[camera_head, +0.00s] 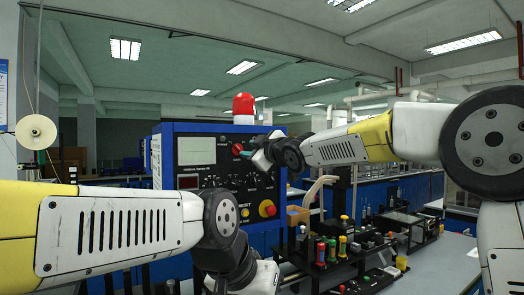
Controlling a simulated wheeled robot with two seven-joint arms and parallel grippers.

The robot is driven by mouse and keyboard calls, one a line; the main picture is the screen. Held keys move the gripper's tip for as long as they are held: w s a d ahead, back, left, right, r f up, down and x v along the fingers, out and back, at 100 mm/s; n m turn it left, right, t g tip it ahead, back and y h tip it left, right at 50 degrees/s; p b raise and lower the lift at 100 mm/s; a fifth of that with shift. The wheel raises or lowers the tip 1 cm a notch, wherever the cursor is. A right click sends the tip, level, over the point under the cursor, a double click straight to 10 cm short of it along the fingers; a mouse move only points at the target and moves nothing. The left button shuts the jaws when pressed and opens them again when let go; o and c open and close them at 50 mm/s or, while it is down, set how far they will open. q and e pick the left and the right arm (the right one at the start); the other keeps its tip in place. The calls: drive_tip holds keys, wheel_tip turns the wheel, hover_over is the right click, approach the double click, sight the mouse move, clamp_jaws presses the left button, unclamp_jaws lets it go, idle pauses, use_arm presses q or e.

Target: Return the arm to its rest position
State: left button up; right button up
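My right arm comes in from the right at about the height of the blue machine's (172,165) control panel. Its gripper (258,155) is small in view and points left in front of the panel, close to a red knob (237,148). I cannot tell whether it touches the knob or whether its fingers are apart. My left arm comes in from the lower left. Its dark wrist bends down at the bottom edge below the panel, and I cannot make out its fingertips.
The blue machine carries a red beacon (244,108), a red emergency button (267,208) and a yellow button (245,213). A black rack with several colored-handled tools (321,252) stands to its right on a grey bench (446,262). A pale spool (36,132) hangs at the left.

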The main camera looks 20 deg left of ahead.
drive_tip(key=shift+s+d, duration=0.4)
drive_tip(key=shift+d, duration=0.05)
drive_tip(key=shift+d, duration=0.1)
drive_tip(key=s+d+f+m+h, duration=0.3)
drive_tip(key=d+f+m, duration=0.1)
drive_tip(key=d, duration=0.6)
drive_tip(key=s+d+f+m+g+h, duration=0.1)
drive_tip(key=s+d+f+m+h, duration=0.3)
drive_tip(key=d, duration=0.6)
drive_tip(key=s+d+f+m+h, duration=0.3)
drive_tip(key=d+f, duration=0.2)
drive_tip(key=d, duration=0.5)
drive_tip(key=s+d+f+m+g, duration=0.2)
drive_tip(key=s+d+f, duration=0.3)
drive_tip(key=s, duration=0.5)
drive_tip(key=s+d+f+m+g+h, duration=0.1)
drive_tip(key=s+d+f+m+g, duration=0.1)
drive_tip(key=s+d+f+m, duration=0.3)
drive_tip(key=s+d+f, duration=0.1)
drive_tip(key=s+f, duration=0.3)
drive_tip(key=shift+s+f+g, duration=0.35)
drive_tip(key=shift+s+g, duration=0.05)
